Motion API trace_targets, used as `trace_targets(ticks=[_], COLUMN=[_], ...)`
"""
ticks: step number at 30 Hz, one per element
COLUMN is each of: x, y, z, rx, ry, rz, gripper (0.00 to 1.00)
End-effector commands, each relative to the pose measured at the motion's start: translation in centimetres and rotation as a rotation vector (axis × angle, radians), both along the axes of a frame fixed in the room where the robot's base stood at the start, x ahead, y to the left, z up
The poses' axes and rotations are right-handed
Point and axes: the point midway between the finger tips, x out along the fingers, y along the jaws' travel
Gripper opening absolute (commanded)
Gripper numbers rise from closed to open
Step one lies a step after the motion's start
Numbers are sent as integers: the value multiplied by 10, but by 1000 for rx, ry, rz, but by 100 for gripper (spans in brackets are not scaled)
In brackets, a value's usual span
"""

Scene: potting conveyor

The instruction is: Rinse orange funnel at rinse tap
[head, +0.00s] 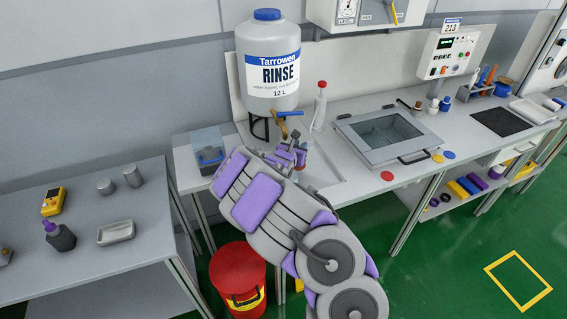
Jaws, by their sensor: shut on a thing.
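The rinse jug (268,75), white with a blue cap and a RINSE label, stands on a dark stand at the back of the bench. Its brass rinse tap (281,115) has a blue lever and points down to the right. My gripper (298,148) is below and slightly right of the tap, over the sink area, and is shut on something. My arm and fingers hide most of what it holds. A small reddish-orange patch by the fingers fits the orange funnel, but its shape cannot be made out. No water stream is visible.
A white bottle with a red top (319,106) stands right of the tap. A clear blue box (208,150) is left on the bench. A lidded basin (387,136) is to the right. A red bin (238,272) stands on the floor below.

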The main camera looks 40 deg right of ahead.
Motion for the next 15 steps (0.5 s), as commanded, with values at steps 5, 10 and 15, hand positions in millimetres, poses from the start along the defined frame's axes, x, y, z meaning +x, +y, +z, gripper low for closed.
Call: trace_targets(ticks=[5,10,15], x=[-12,-22,-30], y=[-7,-12,-15], z=[0,2,1], rx=[-5,-4,-2], ry=[2,1,2], rz=[-2,1,-1], gripper=[0,0,0])
